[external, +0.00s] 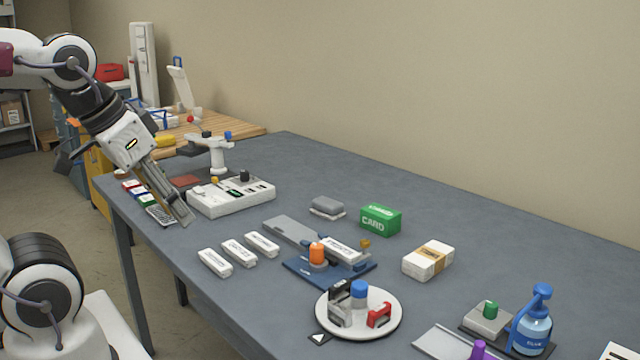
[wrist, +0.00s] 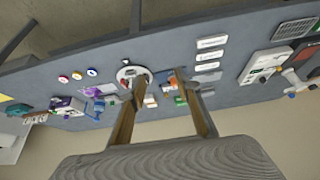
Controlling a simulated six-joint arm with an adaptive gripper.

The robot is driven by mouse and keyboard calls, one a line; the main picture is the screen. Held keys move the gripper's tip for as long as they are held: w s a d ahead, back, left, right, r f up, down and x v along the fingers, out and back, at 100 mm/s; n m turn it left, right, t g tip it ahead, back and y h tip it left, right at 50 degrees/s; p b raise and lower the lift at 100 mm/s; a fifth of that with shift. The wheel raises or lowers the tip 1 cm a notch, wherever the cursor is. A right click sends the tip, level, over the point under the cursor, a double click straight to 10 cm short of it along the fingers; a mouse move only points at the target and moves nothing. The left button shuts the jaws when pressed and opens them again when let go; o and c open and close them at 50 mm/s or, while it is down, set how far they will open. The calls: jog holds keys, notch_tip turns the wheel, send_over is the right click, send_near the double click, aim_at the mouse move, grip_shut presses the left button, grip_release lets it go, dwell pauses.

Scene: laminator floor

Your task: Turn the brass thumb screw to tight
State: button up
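A small brass-coloured knob (external: 365,243), which looks like the thumb screw, stands at the back right of a blue fixture (external: 300,268) with an orange knob (external: 317,252) and a white block (external: 345,250) on it. Whether the screw is tight cannot be told. My gripper (external: 187,220) is at the left end of the table, pointing down and right, well away from the brass knob. In the wrist view my gripper (wrist: 159,77) has its two fingers apart with nothing held between them. The brass knob cannot be made out in the wrist view.
A white machine (external: 232,198) stands just right of my gripper. Several white blocks (external: 215,262) lie left of the fixture. A round white tray (external: 390,325) is in front, a green card box (external: 380,219) behind.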

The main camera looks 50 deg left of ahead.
jog(key=f+g, duration=0.1)
jog(key=f, duration=0.1)
jog(key=n+g+y, duration=0.1)
jog(key=n+y, duration=0.2)
jog(key=n, duration=0.6)
send_near(365, 241)
jog(key=shift+w, duration=0.25)
dwell(0.5)
jog(key=shift+x, duration=3.85)
jog(key=shift+s, duration=0.15)
